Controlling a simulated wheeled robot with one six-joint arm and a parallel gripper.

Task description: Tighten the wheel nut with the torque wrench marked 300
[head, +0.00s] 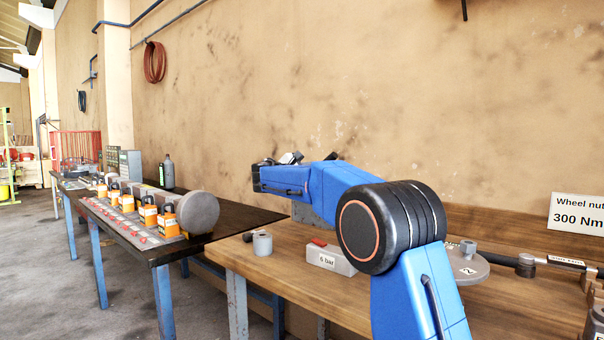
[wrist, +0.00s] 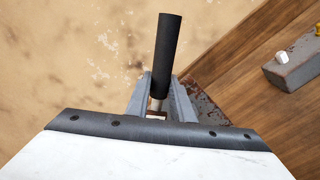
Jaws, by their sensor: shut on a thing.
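My gripper (wrist: 160,105) is shut on a black-handled tool (wrist: 166,50) with a short bright metal shaft; no marking on it is readable. In the head view my blue arm hides most of the gripper and the tool. A grey disc (head: 479,270) lies on the wooden bench at right, partly behind my arm, with a grey nut (head: 467,247) standing on it. A dark bar-like tool (head: 525,266) lies right of the disc, with a small label too small to read. A sign (head: 577,215) behind reads "Wheel nut 300 Nm".
A grey block marked "6 Bar" (head: 331,260) with a red top and a grey cylinder (head: 262,243) stand on the wooden bench (head: 285,277). A dark bench (head: 225,240) at left holds several orange items and a round grey part (head: 198,213). The wall is close behind.

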